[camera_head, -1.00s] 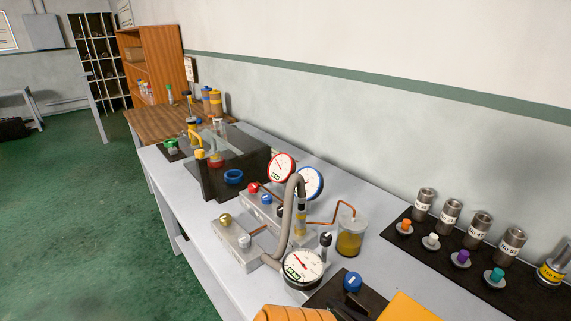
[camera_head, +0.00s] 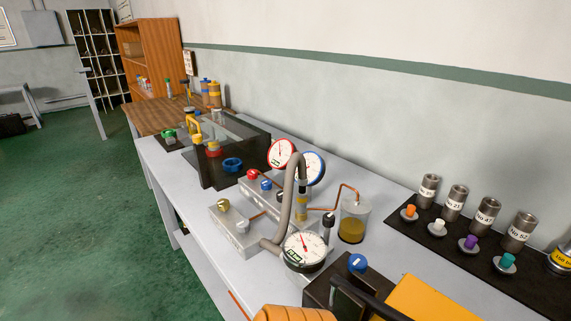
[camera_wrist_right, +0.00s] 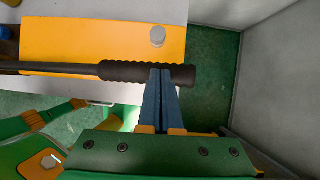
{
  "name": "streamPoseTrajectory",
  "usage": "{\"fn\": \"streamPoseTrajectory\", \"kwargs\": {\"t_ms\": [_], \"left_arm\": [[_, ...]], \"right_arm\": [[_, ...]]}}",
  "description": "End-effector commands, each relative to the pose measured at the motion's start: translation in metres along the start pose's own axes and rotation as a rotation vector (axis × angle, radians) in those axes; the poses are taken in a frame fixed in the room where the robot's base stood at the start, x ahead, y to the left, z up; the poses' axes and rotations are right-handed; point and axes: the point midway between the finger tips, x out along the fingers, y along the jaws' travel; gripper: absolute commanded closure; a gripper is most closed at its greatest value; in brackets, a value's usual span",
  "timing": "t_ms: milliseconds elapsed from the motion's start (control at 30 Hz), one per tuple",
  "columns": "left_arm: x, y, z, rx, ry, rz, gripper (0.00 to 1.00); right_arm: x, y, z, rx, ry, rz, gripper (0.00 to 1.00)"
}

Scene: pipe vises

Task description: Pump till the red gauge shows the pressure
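The red-rimmed gauge (camera_head: 281,153) stands on the bench beside a blue-rimmed gauge (camera_head: 313,168); its needle is too small to read surely. A black-rimmed gauge (camera_head: 304,250) stands nearer, by a grey hose. The pump's black lever (camera_head: 376,304) shows at the bottom, beside its yellow-orange plate (camera_head: 418,300). In the right wrist view, the lever's ribbed grip (camera_wrist_right: 125,71) runs across. My right gripper (camera_wrist_right: 161,72) has its blue fingers together, tips over the grip; the grip is not seen between them, and contact is unclear. My left gripper is not seen.
A clear jar of amber liquid (camera_head: 353,222) stands behind the black-rimmed gauge. Metal blocks with coloured knobs (camera_head: 235,226) sit left of the hose. A dark mat (camera_head: 437,243) with several labelled cylinders lies right. The bench's front left strip is clear.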

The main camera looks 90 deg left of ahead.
Motion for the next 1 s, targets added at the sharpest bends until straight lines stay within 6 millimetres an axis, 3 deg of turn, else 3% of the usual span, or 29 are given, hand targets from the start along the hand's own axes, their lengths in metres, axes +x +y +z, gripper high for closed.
{"fn": "streamPoseTrajectory", "kwargs": {"t_ms": [167,700,1000], "left_arm": [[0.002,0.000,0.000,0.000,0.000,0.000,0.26],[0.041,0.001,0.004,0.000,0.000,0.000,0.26],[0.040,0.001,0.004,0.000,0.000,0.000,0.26]], "right_arm": [[0.002,0.000,-0.002,0.000,0.007,0.000,1.00],[0.043,-0.010,-0.024,0.000,0.005,0.001,1.00],[0.042,-0.011,-0.024,0.000,0.006,0.000,1.00]]}}
